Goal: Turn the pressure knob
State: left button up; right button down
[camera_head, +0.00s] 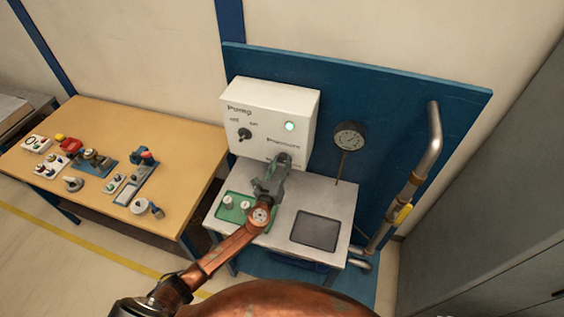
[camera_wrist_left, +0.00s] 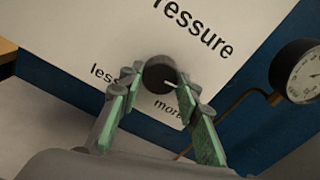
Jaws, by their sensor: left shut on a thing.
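The dark round pressure knob (camera_wrist_left: 158,74) sits on the white pump box (camera_head: 262,108), under the word "Pressure" and between "less" and "more". A light pointer mark on the knob points to the lower right, toward "more". My left gripper (camera_wrist_left: 155,88) is shut on the knob, one green-padded finger on each side. The right gripper is not in view.
A pressure gauge (camera_head: 350,136) stands right of the box. The wooden table (camera_head: 150,125) at left holds several parts.

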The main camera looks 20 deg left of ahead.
pick_arm(q)
jog(key=shift+f+m, duration=0.15)
jog(key=shift+m, duration=0.15)
jog(key=o, duration=1.2)
jog(key=shift+c, duration=0.2)
jog(key=s, duration=1.2)
jog(key=shift+a, duration=0.2)
